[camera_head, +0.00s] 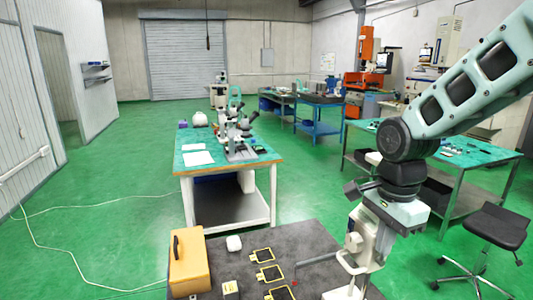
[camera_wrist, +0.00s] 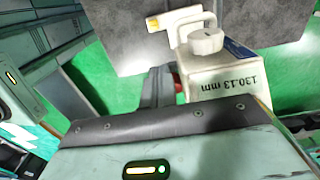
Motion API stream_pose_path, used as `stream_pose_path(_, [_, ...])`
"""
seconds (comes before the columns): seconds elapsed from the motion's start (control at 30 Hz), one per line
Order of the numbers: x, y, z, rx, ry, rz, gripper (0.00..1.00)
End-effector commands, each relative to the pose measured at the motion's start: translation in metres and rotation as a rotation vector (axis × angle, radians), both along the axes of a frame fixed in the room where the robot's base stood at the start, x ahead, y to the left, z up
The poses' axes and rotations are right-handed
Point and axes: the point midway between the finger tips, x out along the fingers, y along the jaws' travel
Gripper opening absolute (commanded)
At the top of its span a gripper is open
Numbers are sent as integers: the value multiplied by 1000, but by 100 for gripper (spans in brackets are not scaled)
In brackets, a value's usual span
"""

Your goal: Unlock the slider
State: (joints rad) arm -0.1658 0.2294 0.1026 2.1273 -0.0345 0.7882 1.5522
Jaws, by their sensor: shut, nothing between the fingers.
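A white height-gauge-like device (camera_head: 368,238) stands at the right of the grey table in the head view, with a thin arm reaching left. In the wrist view its white slider body (camera_wrist: 213,85) reads "130.13 mm". It carries a round white knob (camera_wrist: 206,42) and a white bar with a yellow end (camera_wrist: 153,23). A small red part (camera_wrist: 177,82) shows at its left side. My gripper (camera_wrist: 160,80) is shut and empty, its dark fingers close beside that red part; I cannot tell whether they touch. In the head view my wrist is right above the device, its fingertips unclear.
The grey table (camera_head: 312,240) also holds an orange case (camera_head: 188,262), a small white object (camera_head: 234,243) and several yellow-edged black plates (camera_head: 264,254). A bench with microscopes (camera_head: 237,138) stands behind. A black stool (camera_head: 496,226) is at the right. Green floor is free at the left.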

Motion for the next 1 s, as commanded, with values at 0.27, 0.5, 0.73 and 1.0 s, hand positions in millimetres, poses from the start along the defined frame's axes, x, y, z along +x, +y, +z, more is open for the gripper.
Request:
stream_pose_path(0.27, [-3, 9, 24, 2, -2, 4, 0])
stream_pose_path(0.5, [-2, 18, 46, 6, -14, 9, 0])
stream_pose_path(0.73, [-3, 23, 51, 7, -17, 16, 0])
stream_pose_path(1.0, [-11, 29, 45, 12, -18, 88, 0])
